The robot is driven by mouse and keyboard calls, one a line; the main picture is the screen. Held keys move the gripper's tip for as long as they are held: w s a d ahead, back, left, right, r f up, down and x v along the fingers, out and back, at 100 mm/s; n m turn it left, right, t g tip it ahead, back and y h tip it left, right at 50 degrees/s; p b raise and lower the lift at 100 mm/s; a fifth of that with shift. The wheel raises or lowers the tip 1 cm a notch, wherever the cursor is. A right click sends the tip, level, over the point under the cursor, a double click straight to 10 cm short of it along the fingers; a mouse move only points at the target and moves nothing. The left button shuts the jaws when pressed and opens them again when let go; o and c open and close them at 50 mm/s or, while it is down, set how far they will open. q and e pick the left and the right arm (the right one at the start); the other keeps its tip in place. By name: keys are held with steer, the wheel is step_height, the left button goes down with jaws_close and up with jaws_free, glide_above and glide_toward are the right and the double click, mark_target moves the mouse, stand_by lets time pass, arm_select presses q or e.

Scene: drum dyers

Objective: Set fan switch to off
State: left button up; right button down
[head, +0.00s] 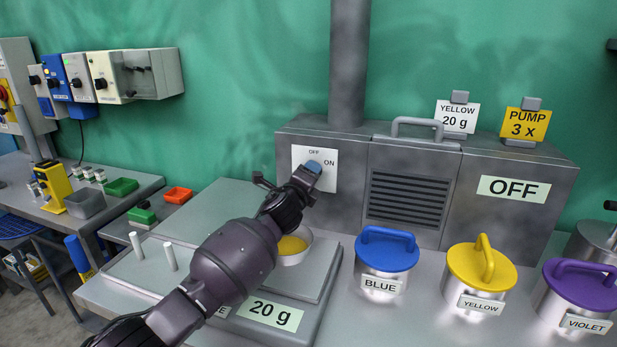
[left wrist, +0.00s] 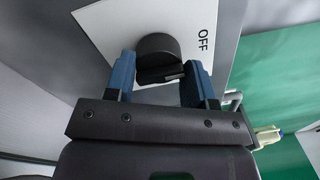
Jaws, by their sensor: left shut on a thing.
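The fan switch is a dark round knob (left wrist: 158,52) on a white plate (head: 300,180) marked OFF at the top and ON at the right. The plate is on the front of the grey metal fan housing. My left gripper (head: 313,167) is at the plate, its blue-tipped fingers (left wrist: 160,78) on both sides of the knob and shut on it. The fingers hide the knob in the head view. In the left wrist view the OFF mark (left wrist: 207,40) shows right of the knob; I cannot tell which mark the knob points to. My right gripper is not in view.
Below my left arm are a scale (head: 300,318) and a bowl with yellow powder (head: 292,244). Blue (head: 387,272), yellow (head: 465,264) and violet (head: 568,308) lidded pots stand at the right. An OFF sign (head: 513,189) is on the housing.

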arm_select(q)
steer(key=o, duration=0.9)
steer(key=shift+f, duration=0.2)
steer(key=shift+r, duration=0.1)
steer(key=shift+a, duration=0.1)
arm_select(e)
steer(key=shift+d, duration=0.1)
arm_select(q)
steer(key=p+v, duration=0.2)
steer(key=v, duration=0.8)
steer(key=shift+s+p, duration=0.35)
steer(key=shift+s, duration=0.05)
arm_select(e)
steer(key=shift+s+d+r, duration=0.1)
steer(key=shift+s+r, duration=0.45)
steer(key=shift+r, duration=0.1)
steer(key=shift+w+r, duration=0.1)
